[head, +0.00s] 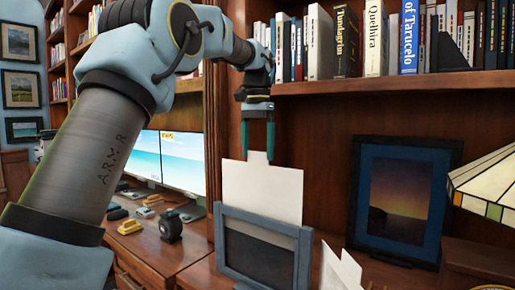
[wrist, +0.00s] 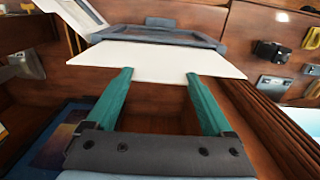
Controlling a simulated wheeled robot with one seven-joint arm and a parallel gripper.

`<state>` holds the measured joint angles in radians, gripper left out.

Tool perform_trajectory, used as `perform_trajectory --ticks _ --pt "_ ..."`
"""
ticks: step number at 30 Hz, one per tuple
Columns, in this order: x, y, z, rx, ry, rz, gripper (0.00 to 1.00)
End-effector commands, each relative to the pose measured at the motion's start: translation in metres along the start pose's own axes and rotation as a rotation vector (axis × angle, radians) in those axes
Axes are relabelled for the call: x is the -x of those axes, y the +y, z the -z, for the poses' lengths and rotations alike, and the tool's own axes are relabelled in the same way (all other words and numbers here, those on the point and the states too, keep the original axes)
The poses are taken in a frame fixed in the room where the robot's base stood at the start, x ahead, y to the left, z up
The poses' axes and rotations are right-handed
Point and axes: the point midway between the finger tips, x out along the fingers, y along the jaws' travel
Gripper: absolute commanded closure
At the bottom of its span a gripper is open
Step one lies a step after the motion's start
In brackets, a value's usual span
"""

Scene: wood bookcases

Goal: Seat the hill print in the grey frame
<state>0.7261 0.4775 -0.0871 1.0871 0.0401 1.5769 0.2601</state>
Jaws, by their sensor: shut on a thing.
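My gripper (head: 258,135), with green fingers, points down and is shut on the tab of a white card (head: 262,192), seemingly the hill print; no picture shows on it. The grey frame (head: 304,250) stands upright on the desk below. The card is upright above the frame, and its lower part is hidden behind the frame's top bar; I cannot tell how far it is in the slot. In the wrist view the card (wrist: 150,60) spans in front of the fingers (wrist: 155,75), with the frame (wrist: 205,38) beyond it.
A second white tabbed card (head: 340,270) stands near the front right of the frame. A dark frame with a sunset picture (head: 400,200) leans at the back right, beside a stained-glass lamp (head: 490,185). Monitors (head: 180,160) and a camera (head: 170,226) are at left. A book shelf (head: 400,82) is above.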

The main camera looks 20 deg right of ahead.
Motion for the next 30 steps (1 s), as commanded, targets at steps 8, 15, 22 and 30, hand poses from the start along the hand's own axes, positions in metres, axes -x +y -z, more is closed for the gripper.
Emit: perform_trajectory --ticks 8,15,22,30 --pt "-0.007 0.000 0.000 0.000 0.001 0.000 1.00" --pt "-0.013 0.000 0.000 0.000 0.001 0.000 1.00" --pt "-0.018 0.000 0.000 0.000 0.000 0.000 1.00" --pt "-0.025 0.000 0.000 0.000 0.000 0.000 1.00"
